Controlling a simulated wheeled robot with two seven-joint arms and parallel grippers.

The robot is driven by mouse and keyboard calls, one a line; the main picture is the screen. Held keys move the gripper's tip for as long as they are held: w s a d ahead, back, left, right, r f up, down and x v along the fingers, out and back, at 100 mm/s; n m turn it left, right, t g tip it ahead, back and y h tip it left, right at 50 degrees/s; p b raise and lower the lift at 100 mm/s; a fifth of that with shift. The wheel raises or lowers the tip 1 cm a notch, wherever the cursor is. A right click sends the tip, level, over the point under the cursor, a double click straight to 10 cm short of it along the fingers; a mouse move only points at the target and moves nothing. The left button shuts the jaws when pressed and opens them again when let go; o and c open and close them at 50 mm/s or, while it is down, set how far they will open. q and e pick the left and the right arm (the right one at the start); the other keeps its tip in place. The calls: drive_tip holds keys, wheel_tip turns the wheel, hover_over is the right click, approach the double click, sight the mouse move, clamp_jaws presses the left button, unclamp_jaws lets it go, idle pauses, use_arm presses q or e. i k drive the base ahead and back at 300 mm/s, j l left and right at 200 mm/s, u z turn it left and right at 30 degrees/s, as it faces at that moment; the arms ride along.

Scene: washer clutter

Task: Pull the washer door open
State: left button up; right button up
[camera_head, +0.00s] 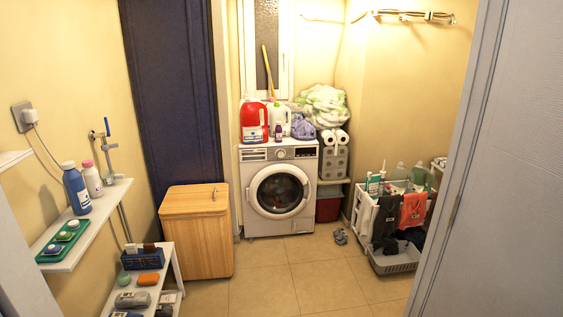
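The washer (252,163) is a white front loader against the back wall. Its round door (254,201) has a white ring and dark glass, and it looks closed. Dark contents show faintly behind the glass. The door faces me across the tiled floor. Neither of my grippers is in the camera_head view.
A wooden cabinet (197,235) stands left of the washer. White shelves (92,222) with bottles line the left wall. A cart (367,215) with hanging cloths and a grey basket (395,262) stand right. Grey shoes (341,236) lie on the floor. The middle tiles (300,277) are clear.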

sight(253, 195)
drive_tip(key=i+u, duration=0.1)
drive_tip(key=i, duration=1.55)
drive_tip(key=i+l+z, duration=0.1)
drive_tip(key=i+z, duration=0.35)
drive_tip(key=i, duration=0.35)
drive_tip(key=i+j+z, duration=0.2)
drive_tip(key=i+z, duration=0.25)
drive_tip(key=i, duration=0.4)
